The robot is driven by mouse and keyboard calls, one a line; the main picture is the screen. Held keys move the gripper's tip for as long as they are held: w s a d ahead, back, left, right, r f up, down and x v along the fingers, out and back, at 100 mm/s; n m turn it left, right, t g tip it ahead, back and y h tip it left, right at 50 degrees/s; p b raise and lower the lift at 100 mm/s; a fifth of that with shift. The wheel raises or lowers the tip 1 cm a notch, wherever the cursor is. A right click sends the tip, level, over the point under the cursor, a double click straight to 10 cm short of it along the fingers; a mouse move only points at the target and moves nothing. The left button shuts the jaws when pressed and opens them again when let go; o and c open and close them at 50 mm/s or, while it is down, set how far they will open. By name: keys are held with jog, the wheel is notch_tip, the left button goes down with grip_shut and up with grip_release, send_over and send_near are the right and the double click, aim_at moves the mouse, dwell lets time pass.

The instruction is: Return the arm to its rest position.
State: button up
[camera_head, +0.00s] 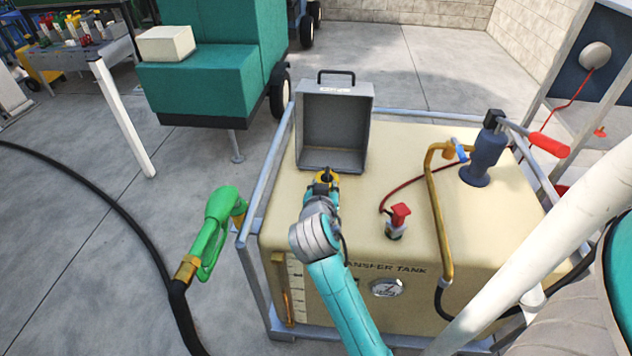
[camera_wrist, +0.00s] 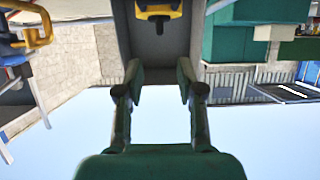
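My teal arm reaches forward over the beige transfer tank (camera_head: 400,165), with my gripper (camera_head: 325,183) in front of the open grey box (camera_head: 335,125). In the wrist view my gripper (camera_wrist: 158,75) has its two fingers wide apart with nothing between them. A yellow and black item (camera_wrist: 158,10) shows beyond the fingers against the box's grey inside. In the head view this yellow item (camera_head: 327,176) is mostly hidden by my gripper, so I cannot tell whether they touch.
A blue hand pump (camera_head: 485,155) with a red-gripped lever, a brass pipe (camera_head: 436,215) and a red-capped fitting (camera_head: 397,220) stand on the tank's right. A green fuel nozzle (camera_head: 215,230) on a black hose is at its left. A metal rail (camera_head: 268,180) edges the tank.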

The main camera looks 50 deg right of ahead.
dwell(0.3)
jog(key=s+a+f+n+t+y, duration=0.35)
jog(key=s+a+f, duration=0.2)
jog(key=a, duration=0.35)
jog(key=s+a+f+n+t+y, duration=0.25)
jog(key=s+a+f+n, duration=0.35)
jog(key=a, duration=0.4)
jog(key=s+a+r+n+t+y, duration=0.1)
jog(key=s+a, duration=0.3)
jog(key=s, duration=0.5)
jog(key=s+a+r+n+y, duration=0.1)
jog(key=s+a+r+y, duration=0.2)
jog(key=s, duration=0.6)
jog(key=shift+s+a+r+t+y, duration=0.35)
jog(key=shift+a+y, duration=0.35)
jog(key=shift+a, duration=0.5)
jog(key=shift+w+f, duration=0.1)
jog(key=shift+c, duration=0.2)
